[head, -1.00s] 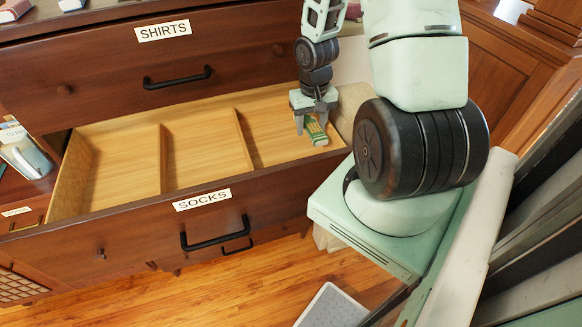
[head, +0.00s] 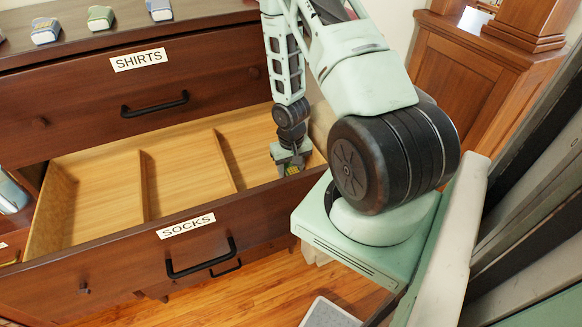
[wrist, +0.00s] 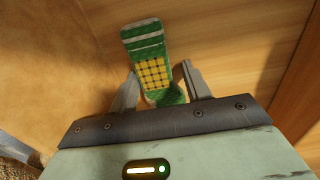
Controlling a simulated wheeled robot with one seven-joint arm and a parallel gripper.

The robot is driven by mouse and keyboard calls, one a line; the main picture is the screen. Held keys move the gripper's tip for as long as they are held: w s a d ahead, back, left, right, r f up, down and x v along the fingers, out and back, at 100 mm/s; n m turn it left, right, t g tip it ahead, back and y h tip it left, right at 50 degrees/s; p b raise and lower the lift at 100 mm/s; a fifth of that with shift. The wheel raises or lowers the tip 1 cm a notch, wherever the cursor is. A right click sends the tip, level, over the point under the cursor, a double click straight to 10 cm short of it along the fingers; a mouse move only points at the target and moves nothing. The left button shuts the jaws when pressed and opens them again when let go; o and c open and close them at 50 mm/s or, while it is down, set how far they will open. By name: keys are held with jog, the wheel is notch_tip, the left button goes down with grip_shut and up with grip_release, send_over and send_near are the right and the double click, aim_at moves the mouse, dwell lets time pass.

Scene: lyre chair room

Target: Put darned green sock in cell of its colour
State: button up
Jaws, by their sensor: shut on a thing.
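The darned green sock (wrist: 152,62) is green with pale stripes and a yellow checked patch in the wrist view. My gripper (wrist: 160,85) is shut on it, with one finger on each side. The sock's far end sticks out past the fingertips. In the head view my gripper (head: 290,163) is low in the right-hand cell of the open SOCKS drawer (head: 250,232). Only a small bit of the sock shows there, mostly hidden by my gripper. I cannot tell whether the sock touches the drawer floor.
Two thin dividers (head: 224,160) split the drawer into three cells; the left and middle cells look empty. The shut SHIRTS drawer (head: 80,108) is above. Several folded items, such as a green one (head: 100,18), lie on the dresser top. A wooden panel stands at right.

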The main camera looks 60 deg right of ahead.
aim_at(291, 171)
jog(key=shift+f, duration=0.1)
jog(key=shift+f, duration=0.1)
jog(key=o, duration=1)
jog(key=shift+o, duration=0.2)
notch_tip(291, 171, up, 12)
jog(key=b, duration=0.1)
jog(key=shift+r+b, duration=0.25)
jog(key=shift+b, duration=0.15)
